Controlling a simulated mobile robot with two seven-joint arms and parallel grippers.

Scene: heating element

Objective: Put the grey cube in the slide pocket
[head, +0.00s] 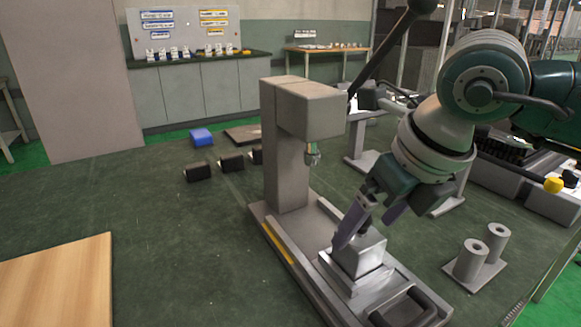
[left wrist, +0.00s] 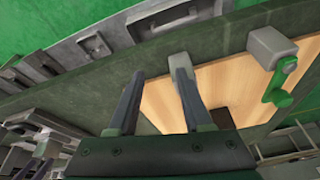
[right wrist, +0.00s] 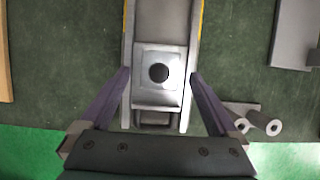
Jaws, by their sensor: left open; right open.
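The grey cube (head: 358,254) sits upright on the slide (head: 405,277) of the press, at the pocket. In the right wrist view, the cube (right wrist: 143,62) shows from above with a dark round spot on top. Whether it is fully seated in the pocket is hard to tell. My right gripper (right wrist: 160,76) is open, its fingers on either side of the cube with gaps; in the head view it is just above the cube (head: 366,232). My left gripper (left wrist: 159,63) is open and empty, seen only in the left wrist view.
The press column (head: 287,150) and its head (head: 312,108) rise behind the slide. A dark handle (head: 405,308) is at the slide's front. Two grey cylinders (head: 470,262) stand at right. A wooden board (head: 60,280) lies at left. The green mat between is clear.

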